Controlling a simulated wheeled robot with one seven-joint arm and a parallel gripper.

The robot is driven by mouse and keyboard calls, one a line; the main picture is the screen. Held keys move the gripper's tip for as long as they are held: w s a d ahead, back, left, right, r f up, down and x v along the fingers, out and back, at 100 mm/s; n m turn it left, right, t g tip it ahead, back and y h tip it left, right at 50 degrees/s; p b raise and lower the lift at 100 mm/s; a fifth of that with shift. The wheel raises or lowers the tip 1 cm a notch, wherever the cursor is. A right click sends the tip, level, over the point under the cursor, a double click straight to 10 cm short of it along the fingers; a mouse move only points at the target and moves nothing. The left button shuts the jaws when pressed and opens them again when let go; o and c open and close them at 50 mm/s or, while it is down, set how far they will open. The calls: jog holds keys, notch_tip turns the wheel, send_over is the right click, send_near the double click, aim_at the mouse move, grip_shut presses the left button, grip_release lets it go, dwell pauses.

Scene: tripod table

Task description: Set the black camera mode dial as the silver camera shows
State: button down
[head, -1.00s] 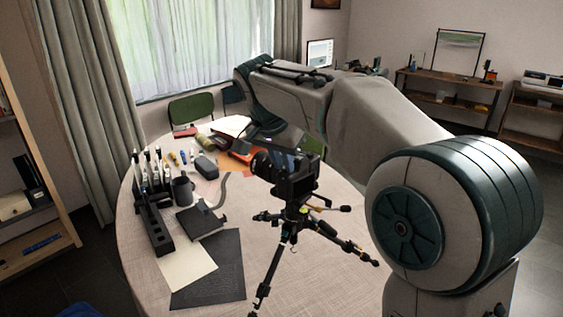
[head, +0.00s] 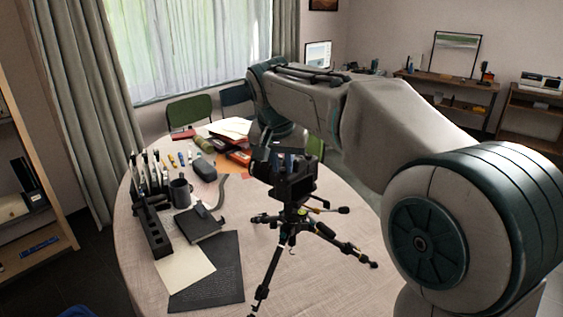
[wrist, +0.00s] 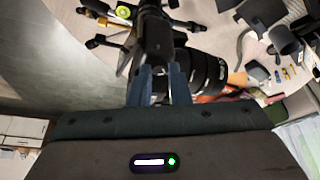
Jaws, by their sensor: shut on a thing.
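The black camera (head: 303,187) stands on a tripod (head: 290,226) at the table, its lens pointing left and away in the head view. In the wrist view, its dark body (wrist: 156,32) and ribbed lens (wrist: 208,70) lie just beyond my gripper. My gripper (wrist: 160,84) has its two blue-grey fingers at the camera's top, on either side of a small dark part. It is shut on what looks like the mode dial, which the fingers mostly hide. In the head view my gripper (head: 282,163) is down at the camera top. I cannot make out a silver camera.
The round table (head: 330,260) holds a pen rack (head: 150,215), a mug (head: 180,191), a dark book (head: 198,226), a black mat (head: 212,280) and papers. The tripod legs spread beneath the camera. Chairs stand behind; the table's front right is clear.

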jog(key=c, duration=1.3)
grip_release()
jog(key=shift+c, duration=0.2)
jog(key=p+v, duration=0.1)
jog(key=v, duration=1.3)
jog(key=shift+p, duration=0.35)
jog(key=shift+f, duration=0.1)
jog(key=s+d+f, duration=0.5)
jog(key=s+f, duration=0.1)
jog(key=f, duration=0.2)
jog(key=s+d+f+n+g+p, duration=0.1)
jog(key=s+d+f, duration=0.5)
jog(key=s+f, duration=0.1)
jog(key=s+d+f+n+y+p, duration=0.1)
jog(key=s+d+f, duration=0.4)
jog(key=s+f, duration=0.2)
notch_tip(320, 180, down, 3)
jog(key=shift+d+r, duration=0.1)
jog(key=shift+d, duration=0.15)
